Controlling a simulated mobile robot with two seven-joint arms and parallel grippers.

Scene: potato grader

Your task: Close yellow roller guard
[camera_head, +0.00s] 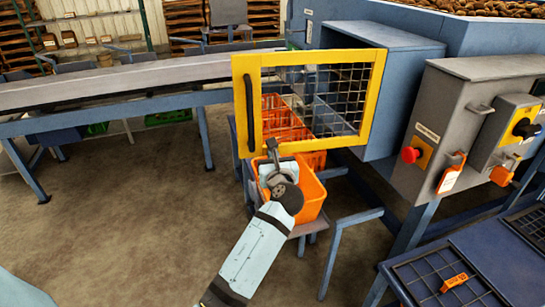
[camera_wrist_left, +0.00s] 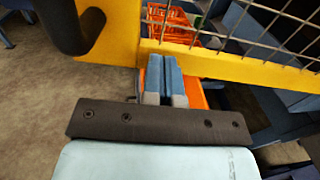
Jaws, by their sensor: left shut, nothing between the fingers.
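The yellow roller guard (camera_head: 310,57) is a yellow frame with wire mesh, standing out swung open from the blue machine housing (camera_head: 395,95). Its black handle (camera_head: 250,115) runs upright along its left side. In the left wrist view the guard (camera_wrist_left: 235,68) crosses the upper part, and the handle (camera_wrist_left: 68,22) is at the top left. My left gripper (camera_head: 272,150) is shut and empty at the guard's lower rail, right of and below the handle. Its closed blue fingers (camera_wrist_left: 162,72) overlap the rail in the wrist view; I cannot tell whether they touch. My right gripper is not seen.
An orange crate (camera_head: 312,195) stands below the guard. A grey control box (camera_head: 440,120) with a red button (camera_head: 410,154) is at the right. A conveyor (camera_head: 130,80) runs along the left. Open floor (camera_head: 130,220) lies at the lower left.

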